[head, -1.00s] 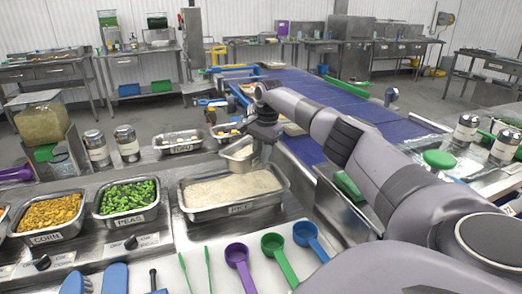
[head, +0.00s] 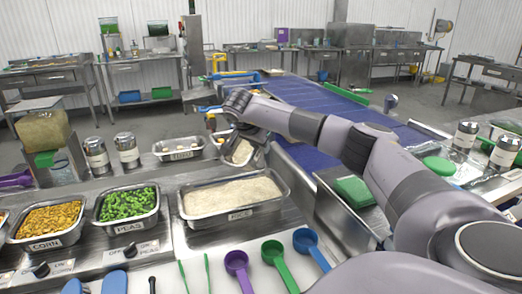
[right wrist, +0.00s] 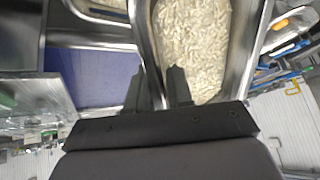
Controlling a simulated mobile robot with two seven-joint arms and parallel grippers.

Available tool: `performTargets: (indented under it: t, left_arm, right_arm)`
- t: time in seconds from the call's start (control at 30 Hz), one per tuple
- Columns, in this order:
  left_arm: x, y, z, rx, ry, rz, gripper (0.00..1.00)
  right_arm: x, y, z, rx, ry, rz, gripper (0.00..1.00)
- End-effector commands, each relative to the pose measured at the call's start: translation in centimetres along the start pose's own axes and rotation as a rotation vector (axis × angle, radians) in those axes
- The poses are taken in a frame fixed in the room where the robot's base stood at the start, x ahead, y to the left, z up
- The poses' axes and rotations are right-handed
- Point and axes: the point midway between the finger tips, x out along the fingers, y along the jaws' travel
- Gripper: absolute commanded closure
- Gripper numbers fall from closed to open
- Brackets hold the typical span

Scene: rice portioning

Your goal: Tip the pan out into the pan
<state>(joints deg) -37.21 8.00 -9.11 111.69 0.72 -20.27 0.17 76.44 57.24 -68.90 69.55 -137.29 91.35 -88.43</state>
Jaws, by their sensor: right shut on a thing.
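A small metal pan (right wrist: 147,40) holding pale rice (right wrist: 195,45) is in my right gripper (right wrist: 164,72). The two fingers close on its side wall in the right wrist view. In the head view my right gripper (head: 247,130) holds it above the back edge of the large pan, tilted so its mouth and rice (head: 239,151) face the camera. The large metal pan (head: 212,220), labelled rice, sits level on the counter with a flat layer of rice (head: 232,193). No falling rice can be made out. My left gripper is not in view.
Pans of peas (head: 128,205) and corn (head: 48,220) stand to the left. Another small tray (head: 180,148) and two shakers stand behind. Purple, green and blue scoops (head: 272,250) lie in front. A blue conveyor (head: 330,105) runs behind my right arm.

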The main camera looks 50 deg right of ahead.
Motion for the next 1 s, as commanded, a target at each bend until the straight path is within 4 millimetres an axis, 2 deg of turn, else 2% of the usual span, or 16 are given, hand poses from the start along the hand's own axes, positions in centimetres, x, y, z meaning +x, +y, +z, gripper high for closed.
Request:
performTargets:
  t: [0.17,0.3,0.67,0.8,1.0]
  left_arm:
    - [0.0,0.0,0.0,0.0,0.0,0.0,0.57]
    - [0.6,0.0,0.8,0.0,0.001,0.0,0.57]
    - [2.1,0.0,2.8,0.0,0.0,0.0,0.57]
    - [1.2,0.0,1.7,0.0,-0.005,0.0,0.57]
    - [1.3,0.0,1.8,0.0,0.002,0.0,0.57]
  right_arm:
    - [-1.4,-0.3,-0.3,-0.019,0.142,-0.007,1.0]
    - [-2.1,-0.4,-0.1,-0.031,0.25,-0.009,1.0]
    - [-3.4,-0.5,0.0,-0.052,0.41,-0.006,1.0]
    - [-4.7,-0.7,-0.1,-0.069,0.513,-0.005,1.0]
    - [-5.4,-0.9,0.3,-0.08,0.62,-0.006,1.0]
